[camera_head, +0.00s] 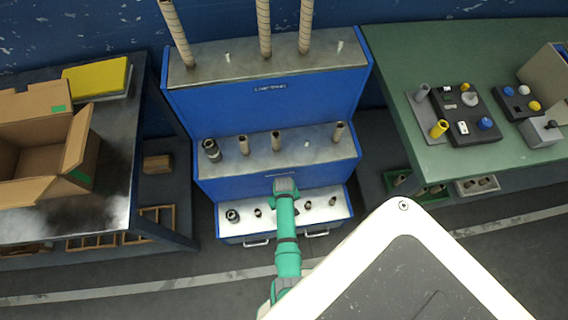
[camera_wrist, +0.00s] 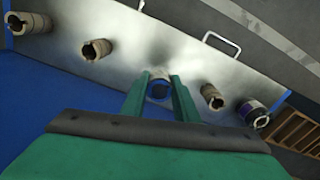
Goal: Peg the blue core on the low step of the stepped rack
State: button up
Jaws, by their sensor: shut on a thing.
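My gripper (camera_wrist: 160,76) is shut on the blue core (camera_wrist: 158,91), which shows between its two green fingers in the wrist view. The core is seen nearly end-on, over the steel top of the low step. A pale, tan part shows just beyond its blue rim. I cannot tell whether the core is around a peg or above one. The stepped rack (camera_head: 270,103) is blue with steel-topped steps. In the head view my green wrist (camera_head: 285,187) is over the low step (camera_head: 318,217) and hides its middle; the blue core is hidden there.
Tan cores (camera_wrist: 97,49) and (camera_wrist: 212,97) stand on either side of the gripper, with a dark core (camera_wrist: 252,112) at the end. A bench with an open carton (camera_head: 35,145) is left. A green table (camera_head: 440,60) with trays is right.

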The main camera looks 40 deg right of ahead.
jog(key=shift+w+f, duration=0.1)
jog(key=shift+f, duration=0.1)
dwell(0.3)
jog(key=shift+d, duration=0.1)
jog(key=shift+f, duration=0.25)
jog(key=shift+s+f, duration=0.1)
jog(key=shift+s, duration=0.1)
jog(key=shift+s+f, duration=0.1)
jog(key=shift+f, duration=0.15)
jog(key=shift+f, duration=0.2)
